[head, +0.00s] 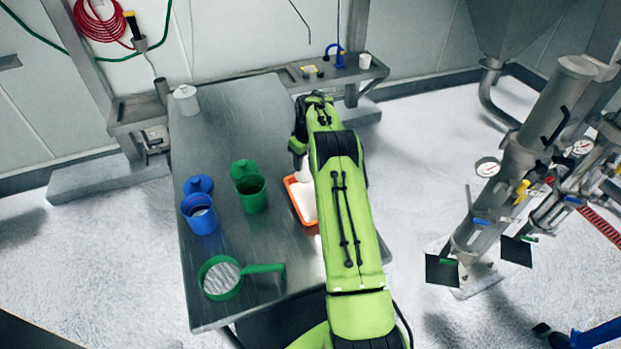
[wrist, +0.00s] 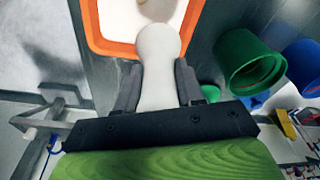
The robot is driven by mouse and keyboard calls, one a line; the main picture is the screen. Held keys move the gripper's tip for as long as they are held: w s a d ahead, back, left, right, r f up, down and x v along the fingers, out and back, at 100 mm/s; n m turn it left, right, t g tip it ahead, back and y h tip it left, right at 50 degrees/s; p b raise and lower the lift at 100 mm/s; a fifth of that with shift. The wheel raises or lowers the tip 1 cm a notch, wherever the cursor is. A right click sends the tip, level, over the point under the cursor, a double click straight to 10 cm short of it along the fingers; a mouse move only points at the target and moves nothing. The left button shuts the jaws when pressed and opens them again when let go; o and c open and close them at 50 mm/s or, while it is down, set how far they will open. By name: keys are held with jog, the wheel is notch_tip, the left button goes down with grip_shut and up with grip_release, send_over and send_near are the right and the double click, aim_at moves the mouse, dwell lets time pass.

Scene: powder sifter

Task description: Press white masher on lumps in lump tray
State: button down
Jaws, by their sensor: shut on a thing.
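My gripper (wrist: 158,88) is shut on the white masher (wrist: 158,55), with a dark finger on each side of its pale handle. The rounded end of the masher points toward the orange lump tray (wrist: 118,49) in the wrist view and overlaps its near rim there. I cannot tell whether the masher touches the tray. In the head view the orange tray (head: 293,199) lies on the steel table, partly hidden behind my green arm. A bit of the white masher shows above the tray. The lumps cannot be made out clearly; most of the tray's inside is hidden.
The steel table (head: 230,120) also holds a blue container (head: 200,216), a green container (head: 252,196), a green sieve with a handle (head: 220,278) and a white jar (head: 186,101). Metal pipework (head: 510,160) stands at the right.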

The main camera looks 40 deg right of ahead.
jog(key=shift+s+d+f+b, duration=0.4)
jog(key=shift+s+f, duration=0.3)
jog(key=shift+f, duration=0.35)
jog(key=shift+s+d+f+b, duration=0.25)
jog(key=shift+s+f+b, duration=0.2)
jog(key=shift+s+f, duration=0.45)
jog(key=shift+s+d+f+b, duration=0.4)
jog(key=shift+s+f, duration=0.15)
jog(key=shift+f, duration=0.65)
jog(key=shift+f+b, duration=0.55)
jog(key=shift+f, duration=0.05)
notch_tip(320, 180, up, 8)
jog(key=p, duration=0.4)
jog(key=shift+f, duration=0.15)
jog(key=shift+s, duration=0.15)
